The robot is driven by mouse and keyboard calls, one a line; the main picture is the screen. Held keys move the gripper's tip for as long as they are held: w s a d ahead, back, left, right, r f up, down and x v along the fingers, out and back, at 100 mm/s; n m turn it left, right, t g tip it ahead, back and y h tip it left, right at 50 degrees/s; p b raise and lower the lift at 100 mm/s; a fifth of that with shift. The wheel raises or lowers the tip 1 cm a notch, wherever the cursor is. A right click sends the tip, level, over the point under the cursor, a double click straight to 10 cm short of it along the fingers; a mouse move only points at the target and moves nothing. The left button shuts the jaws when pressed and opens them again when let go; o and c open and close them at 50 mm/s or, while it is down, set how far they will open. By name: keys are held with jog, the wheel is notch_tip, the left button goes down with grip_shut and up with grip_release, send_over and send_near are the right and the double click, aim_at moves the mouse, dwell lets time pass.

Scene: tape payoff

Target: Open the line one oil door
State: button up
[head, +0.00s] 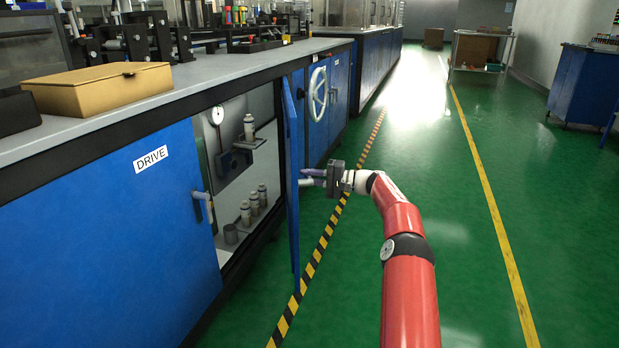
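A blue cabinet door (292,190) stands swung out from the bench front, seen nearly edge-on. The open compartment (262,105) behind it shows a gauge (248,127), a small white bottle on a bracket, and several bottles (254,204) at the bottom. No label naming this door as the oil door shows. My gripper (311,178) is at the right side of the door, at mid height, its fingers pointing left at the door face. A pale handle-like piece shows by the fingertips; whether the fingers hold it is too small to tell.
A closed blue door labelled DRIVE (110,230) is to the left. A white handwheel (318,94) is on the bench front beyond the open door. A gold box (98,88) sits on the benchtop. The green floor (470,270) to the right is clear.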

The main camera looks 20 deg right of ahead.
jog(key=o, duration=0.4)
jog(key=shift+v, duration=3.85)
jog(key=shift+c, duration=0.2)
